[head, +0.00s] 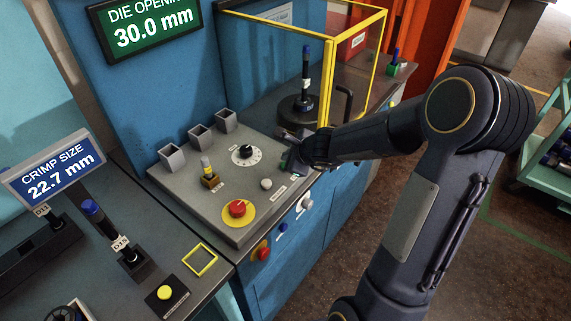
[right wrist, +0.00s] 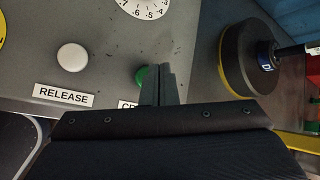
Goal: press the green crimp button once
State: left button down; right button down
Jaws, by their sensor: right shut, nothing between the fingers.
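The green crimp button (right wrist: 140,76) shows in the right wrist view on the grey panel (right wrist: 105,50), partly hidden behind my fingers. A label beside it is mostly covered, with only its first letters showing. My right gripper (right wrist: 160,72) is shut and empty, its fingertips right beside and over the green button. I cannot tell whether they touch it. In the head view my right gripper (head: 290,156) is over the right edge of the grey control panel (head: 205,222). My left gripper is not in view.
A white release button (right wrist: 72,57), also in the head view (head: 266,184), sits left of the green one. A dial (head: 243,154) and a red stop button (head: 238,208) are on the panel. A yellow-framed guard (head: 329,80) encloses a black die (head: 298,108) behind my gripper.

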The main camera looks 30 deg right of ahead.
jog(key=shift+f, duration=0.1)
dwell(0.7)
jog(key=shift+f+b, duration=0.3)
jog(key=shift+b, duration=0.15)
jog(key=shift+f+b, duration=0.45)
jog(key=shift+f, duration=0.05)
dwell(0.5)
jog(key=shift+r, duration=0.1)
jog(key=shift+r+p, duration=0.8)
jog(key=shift+p, duration=0.1)
notch_tip(320, 180, up, 5)
jog(key=p, duration=0.5)
jog(key=shift+r, duration=0.1)
